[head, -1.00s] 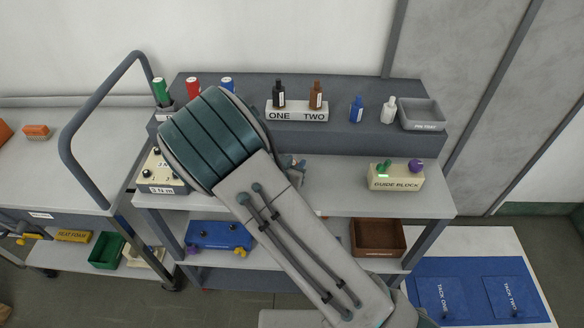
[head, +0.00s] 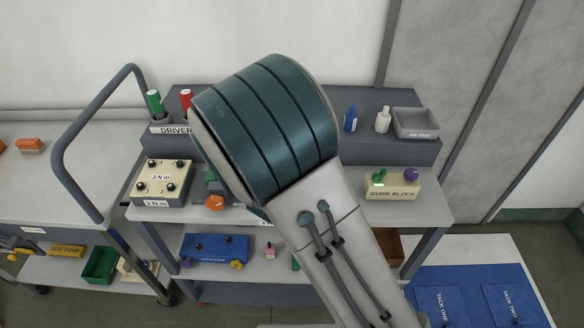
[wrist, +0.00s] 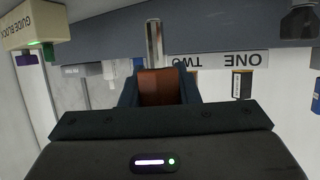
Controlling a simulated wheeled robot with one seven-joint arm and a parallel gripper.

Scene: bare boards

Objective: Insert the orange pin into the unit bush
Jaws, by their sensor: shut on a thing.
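In the wrist view my gripper (wrist: 158,84) is shut on the orange-brown handle of the pin (wrist: 160,90). A bare metal shaft (wrist: 154,42) sticks out past the fingertips, clear of any hole that I can see. In the head view my arm hides the gripper and pin. An orange knob (head: 214,203) with a green part behind it shows at the bench's front edge, left of my arm; I cannot tell what it belongs to. I cannot make out the unit bush; it may be behind my arm.
The guide block (head: 392,187) stands at the bench's right, with green and purple knobs. A torque box (head: 162,182) stands at the left. The pin tray (head: 415,122) and bottles are on the raised back shelf. The ONE TWO block (wrist: 218,60) appears upside down in the wrist view.

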